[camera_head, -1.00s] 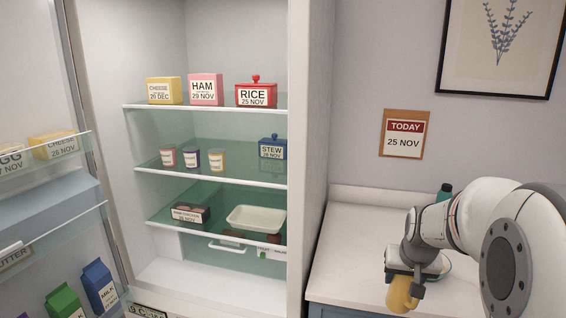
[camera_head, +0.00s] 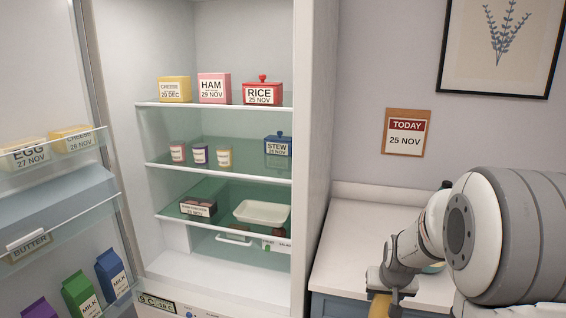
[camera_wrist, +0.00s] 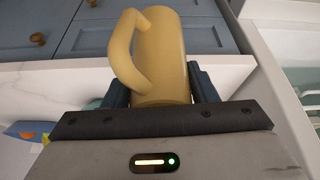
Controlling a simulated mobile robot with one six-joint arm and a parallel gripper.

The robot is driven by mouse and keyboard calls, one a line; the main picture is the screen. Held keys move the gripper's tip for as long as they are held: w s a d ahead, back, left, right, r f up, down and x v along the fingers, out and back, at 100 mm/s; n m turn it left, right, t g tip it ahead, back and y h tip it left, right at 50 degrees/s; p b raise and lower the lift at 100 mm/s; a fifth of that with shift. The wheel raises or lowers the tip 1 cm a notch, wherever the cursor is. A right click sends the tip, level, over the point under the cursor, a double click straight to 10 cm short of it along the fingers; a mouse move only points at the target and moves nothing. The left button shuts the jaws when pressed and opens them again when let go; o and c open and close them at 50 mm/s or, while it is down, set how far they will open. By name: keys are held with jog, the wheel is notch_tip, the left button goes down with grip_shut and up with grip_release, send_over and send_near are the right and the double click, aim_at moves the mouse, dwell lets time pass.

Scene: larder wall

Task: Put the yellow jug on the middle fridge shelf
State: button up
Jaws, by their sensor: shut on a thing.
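The yellow jug (camera_wrist: 165,50) is in my gripper (camera_wrist: 160,88) in the wrist view, its handle on the left and a dark finger on each side of its body. In the head view only a small part of the jug (camera_head: 379,306) shows at the bottom edge, below my gripper (camera_head: 392,290). The middle fridge shelf (camera_head: 225,174) holds three small pots (camera_head: 200,154) at its left and a blue stew box (camera_head: 278,145) at its right. My gripper is outside the fridge, to the right of and lower than this shelf.
The fridge's right side wall (camera_head: 317,140) stands between my arm and the shelves. The open door (camera_head: 60,215) with its racks is at the left. The upper shelf (camera_head: 215,105) carries boxes; the lower one holds a white tray (camera_head: 262,212). A counter (camera_head: 350,250) lies behind my gripper.

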jog(key=a+f+n, duration=0.2)
jog(key=a+f, duration=0.8)
jog(key=f, duration=0.6)
jog(key=shift+s+a+y, duration=0.2)
jog(key=shift+s+y, duration=0.2)
jog(key=shift+d, duration=0.1)
